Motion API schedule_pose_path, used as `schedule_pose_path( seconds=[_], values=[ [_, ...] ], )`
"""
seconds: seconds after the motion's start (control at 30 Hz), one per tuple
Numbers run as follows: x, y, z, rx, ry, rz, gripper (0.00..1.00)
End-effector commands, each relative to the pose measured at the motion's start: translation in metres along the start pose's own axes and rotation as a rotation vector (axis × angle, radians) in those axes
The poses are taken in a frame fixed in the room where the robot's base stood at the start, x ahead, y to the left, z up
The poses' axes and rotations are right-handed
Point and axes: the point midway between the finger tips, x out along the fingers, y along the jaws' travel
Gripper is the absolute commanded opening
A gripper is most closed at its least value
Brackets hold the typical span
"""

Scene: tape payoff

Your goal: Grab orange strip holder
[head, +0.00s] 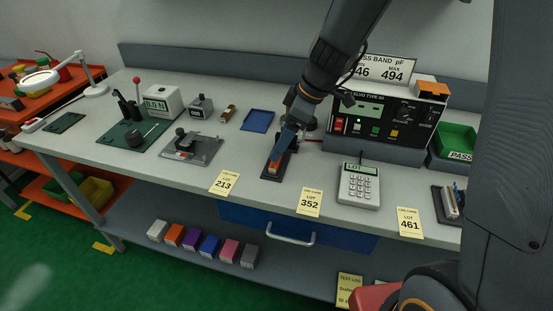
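A small orange piece (274,166) shows at the front of a narrow dark stand (270,177) near the middle of the bench; it may be the strip holder. My gripper (283,142) reaches down over this stand from above, right behind the orange piece. The gripper and a bluish part there hide most of what lies between the fingers. I cannot tell whether the fingers touch the orange piece or how far they are apart. Another orange block (432,89) sits on top of the tester (388,118) at the right.
A keypad device (359,186) and yellow lot cards (310,202) lie along the front edge. A blue tray (258,121) and a grey fixture (192,148) stand left of my gripper. A green bin (457,140) is at the right.

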Motion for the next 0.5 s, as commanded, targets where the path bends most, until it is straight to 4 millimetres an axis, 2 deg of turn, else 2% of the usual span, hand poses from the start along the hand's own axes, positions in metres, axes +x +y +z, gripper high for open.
schedule_pose_path(
  seconds=[0.5],
  values=[
    [0.05,-0.002,0.002,0.001,-0.001,-0.002,0.75]
  ],
)
